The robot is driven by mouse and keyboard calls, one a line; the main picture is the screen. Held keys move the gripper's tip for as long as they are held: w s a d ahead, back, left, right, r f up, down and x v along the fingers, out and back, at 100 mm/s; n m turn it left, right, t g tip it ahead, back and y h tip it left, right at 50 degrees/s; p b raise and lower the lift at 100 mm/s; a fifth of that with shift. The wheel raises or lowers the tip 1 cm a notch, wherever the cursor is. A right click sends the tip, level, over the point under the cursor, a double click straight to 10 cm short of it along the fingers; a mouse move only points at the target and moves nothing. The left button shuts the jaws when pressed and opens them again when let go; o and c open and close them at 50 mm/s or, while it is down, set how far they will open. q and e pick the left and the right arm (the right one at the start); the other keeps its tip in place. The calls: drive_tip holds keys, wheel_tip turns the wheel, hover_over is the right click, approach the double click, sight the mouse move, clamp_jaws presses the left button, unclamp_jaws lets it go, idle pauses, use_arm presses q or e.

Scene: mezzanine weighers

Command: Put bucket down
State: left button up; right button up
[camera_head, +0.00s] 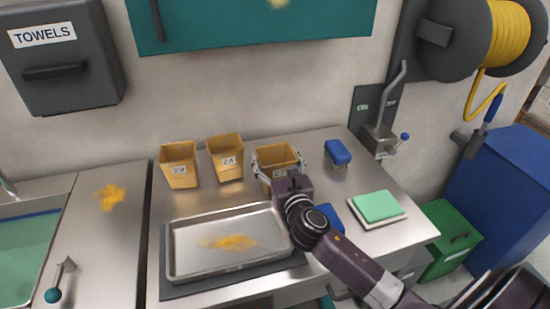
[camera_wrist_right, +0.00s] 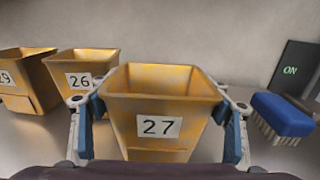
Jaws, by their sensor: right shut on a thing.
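The yellow bucket (camera_head: 277,157) labelled 27 is at the back of the steel counter, right of two like buckets. My right gripper (camera_head: 279,172) is shut on it, with a finger on each side. In the right wrist view the bucket (camera_wrist_right: 160,110) is upright between the blue-padded fingers of the gripper (camera_wrist_right: 160,120). Its base is partly hidden, and I cannot tell whether it touches the counter. My left gripper is not in view.
Buckets 29 (camera_head: 179,164) and 26 (camera_head: 225,158) stand to the left. A steel tray (camera_head: 180,270) with yellow residue lies in front. A blue brush (camera_head: 338,153) and a green pad (camera_head: 376,206) are to the right. A lever switch (camera_head: 382,138) is on the wall.

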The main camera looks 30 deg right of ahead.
drive_tip(key=shift+r, duration=0.1)
drive_tip(key=o, duration=1.5)
drive_tip(key=shift+f, duration=0.2)
drive_tip(key=shift+o, duration=0.2)
